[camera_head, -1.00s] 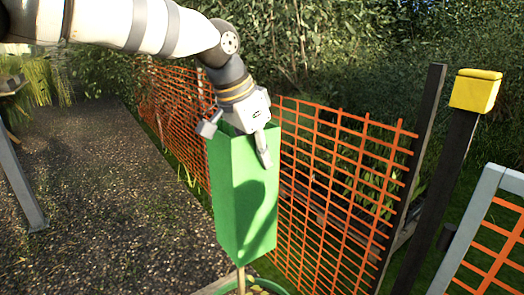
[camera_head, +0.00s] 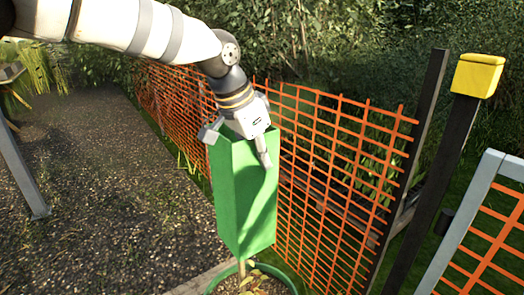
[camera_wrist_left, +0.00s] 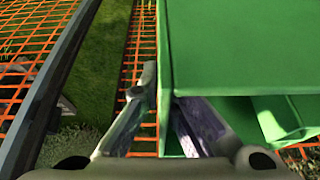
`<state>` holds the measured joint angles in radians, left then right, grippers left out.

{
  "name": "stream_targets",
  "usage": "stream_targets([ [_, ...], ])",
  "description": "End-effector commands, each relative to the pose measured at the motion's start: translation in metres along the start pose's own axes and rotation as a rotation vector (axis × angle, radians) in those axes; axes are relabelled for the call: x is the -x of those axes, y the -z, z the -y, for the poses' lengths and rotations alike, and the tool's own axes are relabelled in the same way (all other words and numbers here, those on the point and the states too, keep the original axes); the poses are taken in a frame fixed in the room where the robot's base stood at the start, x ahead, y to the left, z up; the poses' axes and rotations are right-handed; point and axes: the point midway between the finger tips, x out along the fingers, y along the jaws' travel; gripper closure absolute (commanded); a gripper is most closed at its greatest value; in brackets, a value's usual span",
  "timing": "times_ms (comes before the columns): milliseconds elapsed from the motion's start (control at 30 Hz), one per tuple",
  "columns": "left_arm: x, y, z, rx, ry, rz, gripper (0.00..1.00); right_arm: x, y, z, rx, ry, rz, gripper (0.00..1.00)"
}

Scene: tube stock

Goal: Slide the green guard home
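The green guard (camera_head: 240,195) is a tall, open-topped square sleeve. It hangs nearly upright in the middle of the head view, and its lower end is above a green pot (camera_head: 288,275). A thin stem (camera_head: 241,268) shows between guard and pot; the rest of the stem is hidden. My left gripper (camera_head: 238,142) is at the guard's top edge, with its fingers closed on the guard. In the left wrist view, the fingers (camera_wrist_left: 160,115) are close together on either side of the guard's green wall (camera_wrist_left: 235,50). My right gripper is not in view.
An orange mesh fence (camera_head: 335,180) runs close behind the guard. A dark post with a yellow cap (camera_head: 478,75) and a grey-framed mesh panel (camera_head: 455,260) stand at the right. The gravel path (camera_head: 100,200) at the left is open.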

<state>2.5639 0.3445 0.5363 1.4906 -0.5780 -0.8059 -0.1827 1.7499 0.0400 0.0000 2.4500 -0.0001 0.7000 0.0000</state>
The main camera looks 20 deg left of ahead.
Motion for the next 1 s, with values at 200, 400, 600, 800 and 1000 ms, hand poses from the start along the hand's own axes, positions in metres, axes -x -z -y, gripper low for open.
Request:
stream_targets([
  [200, -0.011, -0.004, 0.000, -0.001, 0.001, 0.000, 1.00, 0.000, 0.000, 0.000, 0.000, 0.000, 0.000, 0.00],
  [400, -0.020, -0.008, -0.001, -0.001, 0.000, 0.000, 1.00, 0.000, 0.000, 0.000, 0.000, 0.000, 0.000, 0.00],
  [600, -0.030, -0.012, -0.001, -0.001, 0.000, 0.000, 1.00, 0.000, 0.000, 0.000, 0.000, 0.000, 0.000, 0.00],
  [800, -0.038, -0.016, -0.001, 0.000, 0.001, 0.000, 1.00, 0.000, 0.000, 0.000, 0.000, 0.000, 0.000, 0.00],
  [1000, -0.041, -0.017, -0.001, 0.000, 0.000, -0.001, 1.00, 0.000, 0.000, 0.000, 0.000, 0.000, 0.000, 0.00],
])
